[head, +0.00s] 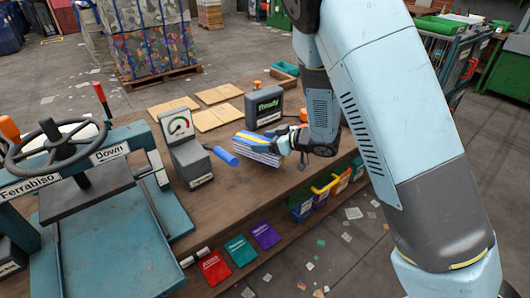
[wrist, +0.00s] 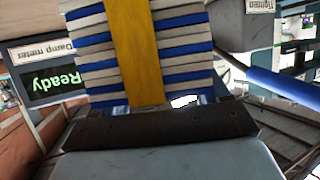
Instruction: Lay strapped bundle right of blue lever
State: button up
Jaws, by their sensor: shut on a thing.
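The strapped bundle (head: 257,150) is a stack of blue and white layers with a yellow strap; in the wrist view its strapped face (wrist: 140,50) fills the upper middle. My gripper (head: 287,143) is shut on its right end in the head view. The blue lever (head: 225,156) sticks out of a grey device; the bundle is just to its right, with a small gap. The lever also shows at the right of the wrist view (wrist: 285,88). I cannot tell whether the bundle touches the bench or hangs slightly above it. My fingertips are mostly hidden in the wrist view.
The grey device with a dial (head: 181,126) stands left of the bundle. The damp meter (head: 264,108), reading Ready, stands behind it. Tan boards (head: 208,118) lie farther back. A press with a handwheel (head: 58,147) is at left. Bare wooden bench (head: 262,190) lies in front.

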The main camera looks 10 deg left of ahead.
jog(key=shift+f, duration=2.1)
jog(key=o, duration=1.5)
jog(key=shift+c, duration=0.2)
jog(key=v, duration=1.2)
jog(key=shift+w, duration=0.1)
